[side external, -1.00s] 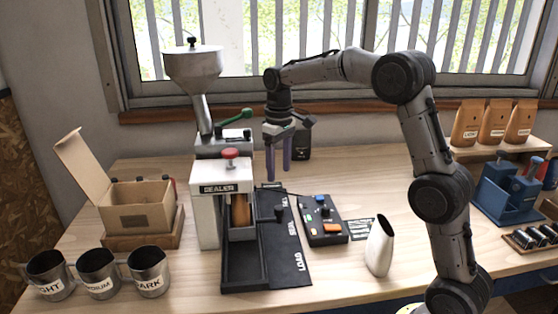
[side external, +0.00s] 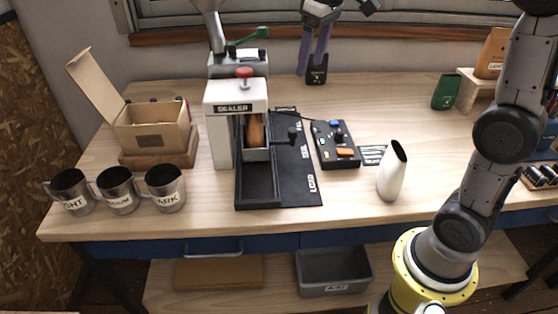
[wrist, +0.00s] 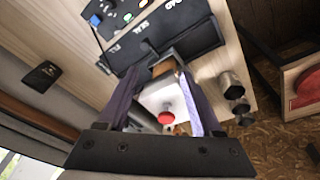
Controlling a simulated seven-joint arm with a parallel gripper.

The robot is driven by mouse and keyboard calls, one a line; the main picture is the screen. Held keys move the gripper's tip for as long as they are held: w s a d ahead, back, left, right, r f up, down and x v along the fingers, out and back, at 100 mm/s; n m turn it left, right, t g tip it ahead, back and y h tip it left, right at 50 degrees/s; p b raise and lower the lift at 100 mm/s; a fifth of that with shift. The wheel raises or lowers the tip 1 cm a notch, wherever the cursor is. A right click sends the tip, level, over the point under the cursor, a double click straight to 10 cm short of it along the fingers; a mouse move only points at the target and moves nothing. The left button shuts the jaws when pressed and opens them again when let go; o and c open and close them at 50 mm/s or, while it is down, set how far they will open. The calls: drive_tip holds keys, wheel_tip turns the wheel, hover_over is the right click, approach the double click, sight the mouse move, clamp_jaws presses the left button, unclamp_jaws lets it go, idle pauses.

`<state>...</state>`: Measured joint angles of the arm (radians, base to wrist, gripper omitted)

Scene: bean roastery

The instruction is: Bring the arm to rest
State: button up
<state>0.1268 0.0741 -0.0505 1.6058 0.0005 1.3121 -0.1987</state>
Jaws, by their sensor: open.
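My gripper (side external: 312,68) hangs at the back of the table in the side view, in front of a small black canister (side external: 317,77). Its two purple fingers point down, apart, with nothing between them. In the wrist view, the fingers of my gripper (wrist: 165,90) stand apart on either side of the white sealer (wrist: 160,98) and its red knob, which are seen beyond them. The top of my arm is cut off by the side view's upper edge.
The sealer (side external: 218,140) has a brown pouch (side external: 256,131) inside. Right of it are a button panel (side external: 325,152) and a white vessel (side external: 391,173). Several metal cups (side external: 166,190) and an open carton (side external: 152,137) stand left.

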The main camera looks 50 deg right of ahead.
drive_tip(key=s+a+r+t, duration=0.1)
drive_tip(key=s+a, duration=0.2)
drive_tip(key=s, duration=0.6)
drive_tip(key=s+a+f+t, duration=0.1)
drive_tip(key=s+f+t, duration=0.1)
drive_tip(key=s+f, duration=0.8)
drive_tip(key=shift+s+a+m, duration=0.4)
drive_tip(key=shift+s, duration=0.85)
